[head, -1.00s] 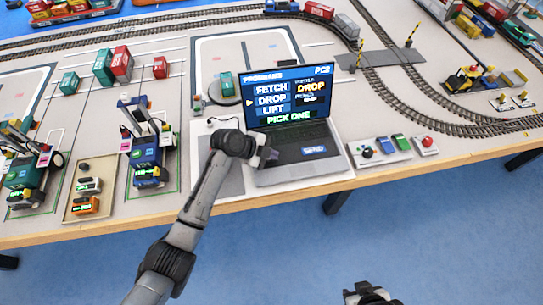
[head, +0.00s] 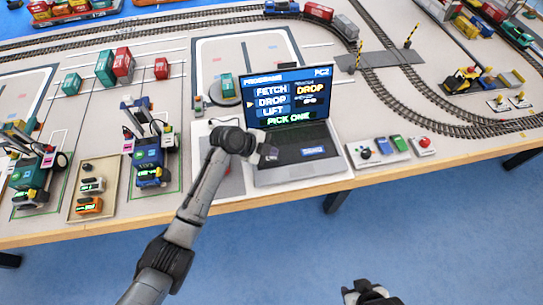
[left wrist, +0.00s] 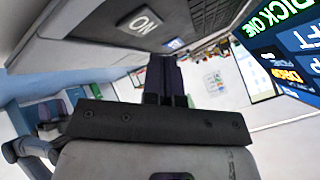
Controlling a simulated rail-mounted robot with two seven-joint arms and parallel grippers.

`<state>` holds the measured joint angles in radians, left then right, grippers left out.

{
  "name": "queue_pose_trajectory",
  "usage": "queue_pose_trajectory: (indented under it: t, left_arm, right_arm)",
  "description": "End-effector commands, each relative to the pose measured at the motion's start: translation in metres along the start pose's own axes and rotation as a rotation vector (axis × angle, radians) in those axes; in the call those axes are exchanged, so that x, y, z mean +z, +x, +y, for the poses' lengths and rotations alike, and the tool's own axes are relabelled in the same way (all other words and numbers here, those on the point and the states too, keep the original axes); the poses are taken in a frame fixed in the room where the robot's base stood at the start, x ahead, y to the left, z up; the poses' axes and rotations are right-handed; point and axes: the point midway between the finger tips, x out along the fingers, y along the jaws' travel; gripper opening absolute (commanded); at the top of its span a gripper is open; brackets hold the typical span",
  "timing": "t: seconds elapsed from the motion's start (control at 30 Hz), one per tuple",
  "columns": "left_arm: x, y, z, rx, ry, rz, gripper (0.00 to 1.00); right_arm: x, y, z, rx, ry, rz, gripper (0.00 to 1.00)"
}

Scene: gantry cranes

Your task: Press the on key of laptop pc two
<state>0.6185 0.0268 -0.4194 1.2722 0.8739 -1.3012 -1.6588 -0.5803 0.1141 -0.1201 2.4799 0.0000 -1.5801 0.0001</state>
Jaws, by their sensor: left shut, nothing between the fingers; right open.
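Laptop pc two (head: 290,177) stands open on the table, its screen (head: 290,97) marked PC2 and reading PICK ONE. The grey ON key (left wrist: 140,22) shows on the laptop's deck in the left wrist view. My left gripper (head: 269,153) is shut and empty over the left part of the laptop's deck. In the left wrist view its fingertips (left wrist: 163,62) are just below and right of the ON key in the picture; I cannot tell whether they touch the deck. My arm and gripper hide the ON key in the head view. My right gripper (head: 368,293) is open, in front of the table.
A control box with coloured buttons (head: 380,150) and a red-button box (head: 424,146) sit right of the laptop. A tray (head: 92,207) and crane models (head: 150,155) stand to the left. Railway track (head: 400,100) runs behind.

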Motion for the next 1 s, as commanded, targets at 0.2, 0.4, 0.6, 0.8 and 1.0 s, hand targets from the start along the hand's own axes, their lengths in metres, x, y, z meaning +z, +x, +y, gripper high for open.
queue_pose_trajectory:
  t: [0.2,0.4,0.6,0.8,1.0]
  left_arm:
    - [-0.011,-0.016,-0.012,-0.001,0.002,-0.001,0.00]
    - [-0.021,-0.029,-0.021,-0.001,0.001,-0.001,0.00]
    - [-0.028,-0.039,-0.028,0.000,0.000,0.000,0.00]
    - [-0.028,-0.039,-0.028,0.000,0.000,0.000,0.00]
    - [-0.028,-0.038,-0.028,0.000,0.000,0.000,0.00]
  right_arm:
    - [-0.005,-0.017,0.001,0.001,-0.001,0.000,0.43]
    - [-0.010,-0.031,0.003,0.005,-0.006,-0.001,0.43]
    - [-0.013,-0.041,0.004,0.008,-0.010,-0.001,0.43]
    - [-0.013,-0.041,0.004,0.008,-0.010,-0.001,0.43]
    - [-0.013,-0.041,0.003,0.005,-0.007,-0.001,0.43]
